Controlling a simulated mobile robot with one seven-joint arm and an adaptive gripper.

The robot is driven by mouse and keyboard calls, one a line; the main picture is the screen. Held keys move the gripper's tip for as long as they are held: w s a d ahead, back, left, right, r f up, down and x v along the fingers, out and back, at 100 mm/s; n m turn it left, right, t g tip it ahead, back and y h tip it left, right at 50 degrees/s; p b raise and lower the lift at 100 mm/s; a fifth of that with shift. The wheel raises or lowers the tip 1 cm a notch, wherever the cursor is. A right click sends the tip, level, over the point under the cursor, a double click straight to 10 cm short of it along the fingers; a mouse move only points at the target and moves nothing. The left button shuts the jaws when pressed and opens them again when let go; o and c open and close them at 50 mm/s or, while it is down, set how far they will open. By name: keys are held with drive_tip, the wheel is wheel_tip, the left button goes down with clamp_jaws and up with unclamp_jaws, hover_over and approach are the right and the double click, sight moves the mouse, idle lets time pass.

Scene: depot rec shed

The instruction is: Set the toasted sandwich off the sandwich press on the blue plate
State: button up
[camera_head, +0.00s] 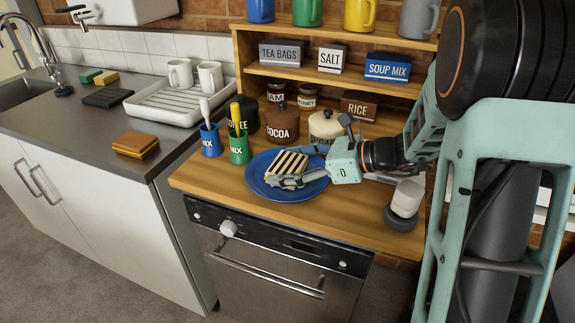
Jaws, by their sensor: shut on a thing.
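The toasted sandwich (287,165), pale with dark grill stripes, is at the blue plate (260,190) on the wooden counter. My gripper (294,168) reaches in from the right, with its fingers shut on the sandwich. The sandwich appears within the plate's rim. I cannot tell whether it touches the plate or is held just above it. My gripper and arm cover the plate's right side and part of the counter behind it. I cannot make out the sandwich press; my arm may hide it.
Blue (210,140) and green (239,148) cups holding utensils stand left of the plate. The cocoa jar (282,125) and a cream jar (325,126) stand behind it. A white-and-grey object (406,200) stands at the right. The counter's front left is clear.

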drive_tip(key=shift+f, duration=0.2)
drive_tip(key=o, duration=0.9)
drive_tip(key=shift+r, duration=0.1)
drive_tip(key=shift+c, duration=0.2)
drive_tip(key=shift+r, duration=0.15)
drive_tip(key=shift+s+d+r, duration=0.1)
drive_tip(key=shift+d+r, duration=0.05)
drive_tip(key=shift+d, duration=0.15)
drive_tip(key=p+v, duration=0.2)
drive_tip(key=v, duration=0.9)
drive_tip(key=shift+s+d, duration=0.1)
drive_tip(key=shift+d, duration=0.1)
